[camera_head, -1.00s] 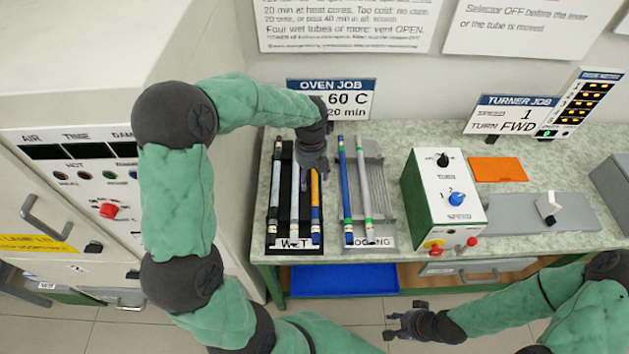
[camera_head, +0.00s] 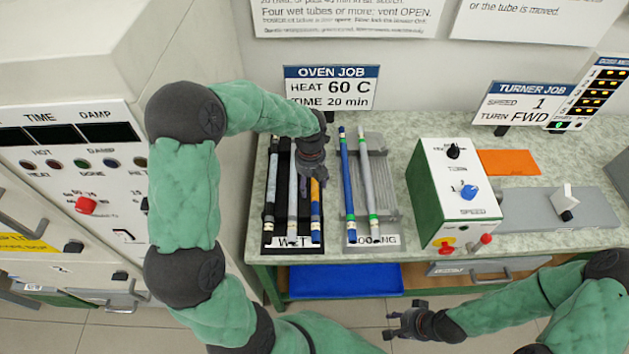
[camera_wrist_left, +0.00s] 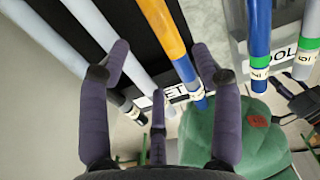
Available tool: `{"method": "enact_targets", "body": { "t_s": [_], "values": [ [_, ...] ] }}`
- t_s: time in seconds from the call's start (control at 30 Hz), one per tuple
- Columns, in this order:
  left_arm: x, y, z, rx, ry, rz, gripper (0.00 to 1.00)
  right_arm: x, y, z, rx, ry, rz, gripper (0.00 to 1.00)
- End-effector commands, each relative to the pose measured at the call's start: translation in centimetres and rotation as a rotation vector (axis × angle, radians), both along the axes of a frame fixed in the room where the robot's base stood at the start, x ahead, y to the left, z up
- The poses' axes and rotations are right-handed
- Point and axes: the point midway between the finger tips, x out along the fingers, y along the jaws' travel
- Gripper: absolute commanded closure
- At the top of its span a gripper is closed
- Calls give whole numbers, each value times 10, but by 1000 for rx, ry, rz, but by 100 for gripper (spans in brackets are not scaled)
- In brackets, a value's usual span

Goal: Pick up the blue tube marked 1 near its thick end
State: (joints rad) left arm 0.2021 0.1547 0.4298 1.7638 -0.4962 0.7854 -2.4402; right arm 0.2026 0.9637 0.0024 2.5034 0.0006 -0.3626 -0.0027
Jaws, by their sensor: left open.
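A blue tube (camera_head: 347,185) with a green band lies in the right-hand rack; it also shows at the upper right of the left wrist view (camera_wrist_left: 258,45). I cannot read a number on it or tell which end is thicker. My left gripper (camera_head: 311,176) is open above the left-hand rack, over the yellow-and-blue tube (camera_head: 315,205) and left of the blue tube. In the left wrist view its fingers (camera_wrist_left: 160,62) are spread and hold nothing; the yellow-and-blue tube (camera_wrist_left: 168,35) passes beyond them. My right gripper (camera_head: 398,325) is open and empty in front of the bench.
The left rack (camera_head: 268,243), labelled WET, also holds grey tubes (camera_head: 293,190). A grey tube (camera_head: 366,190) lies right of the blue one in the other rack (camera_head: 388,215). A green-and-white control box (camera_head: 455,190) stands to the right. A blue tray (camera_head: 345,281) is below.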

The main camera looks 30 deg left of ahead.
Motion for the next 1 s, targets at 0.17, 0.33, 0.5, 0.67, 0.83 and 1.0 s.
{"method": "enact_targets", "body": {
  "t_s": [0.17,0.33,0.5,0.67,0.83,1.0],
  "values": [
    [0,-1,-11,0,0,-1,36,0,0,-5,0,0,0,60],
    [-1,-6,-32,-1,0,-1,36,0,0,-15,0,0,0,60],
    [-1,-7,-55,-1,1,-1,36,0,0,-25,0,0,0,60],
    [0,-7,-58,0,-1,-1,36,0,0,-25,0,0,0,60],
    [0,-7,-57,0,-1,0,50,0,0,-24,0,0,0,60],
    [0,-7,-57,0,-1,0,97,0,0,-24,0,0,0,60]
  ]
}}
